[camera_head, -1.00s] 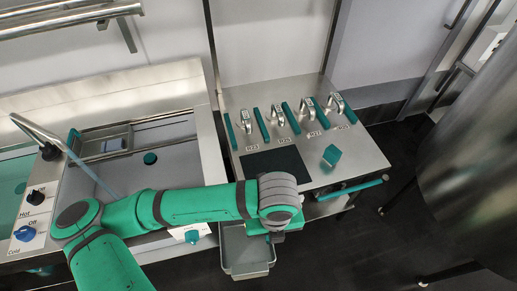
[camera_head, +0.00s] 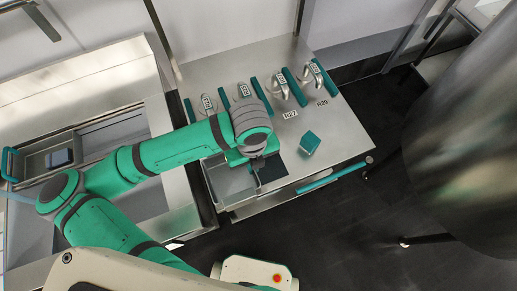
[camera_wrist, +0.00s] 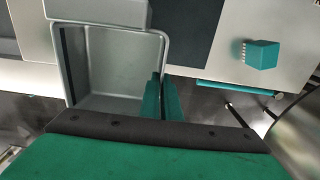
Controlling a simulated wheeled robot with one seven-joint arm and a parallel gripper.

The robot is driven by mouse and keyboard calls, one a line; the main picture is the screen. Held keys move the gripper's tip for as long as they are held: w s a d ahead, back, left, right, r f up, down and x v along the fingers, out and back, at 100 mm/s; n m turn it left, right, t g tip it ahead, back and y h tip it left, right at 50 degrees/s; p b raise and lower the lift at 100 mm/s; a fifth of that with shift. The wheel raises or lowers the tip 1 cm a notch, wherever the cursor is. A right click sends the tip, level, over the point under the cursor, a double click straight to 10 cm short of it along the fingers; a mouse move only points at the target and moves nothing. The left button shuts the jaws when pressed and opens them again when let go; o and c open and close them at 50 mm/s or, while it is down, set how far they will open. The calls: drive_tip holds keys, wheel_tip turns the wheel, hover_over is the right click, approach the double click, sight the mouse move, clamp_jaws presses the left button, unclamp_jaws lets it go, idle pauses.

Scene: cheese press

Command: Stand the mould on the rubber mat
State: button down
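The mould looks like a grey open rectangular box (camera_head: 231,182) with a thick lip; its empty inside (camera_wrist: 115,70) shows in the wrist view. My gripper (camera_wrist: 163,98) has its two teal fingers on either side of the box's right wall, apparently clamping it near the front corner. In the head view my gripper (camera_head: 258,161) hangs beside the box, partly hidden by my wrist. The dark rubber mat (camera_head: 272,173) lies flat on the steel table, partly covered by my arm and the box. In the wrist view the mat (camera_wrist: 195,32) is right of the box.
A teal cube (camera_head: 309,142) stands on the table right of the mat. Several handled pieces with teal bars (camera_head: 292,87) line the back. A teal rail (camera_head: 333,179) runs along the front edge. A sink (camera_head: 88,145) is at left, a large steel vessel (camera_head: 465,150) at right.

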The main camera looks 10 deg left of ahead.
drive_tip(key=w+f, duration=0.6)
drive_tip(key=w, duration=0.1)
drive_tip(key=w+d+f, duration=0.1)
drive_tip(key=w+f, duration=0.2)
drive_tip(key=w, duration=0.1)
drive_tip(key=shift+d, duration=0.1)
drive_tip(key=shift+f, duration=1.4)
drive_tip(key=shift+f, duration=0.1)
drive_tip(key=c, duration=2)
unclamp_jaws()
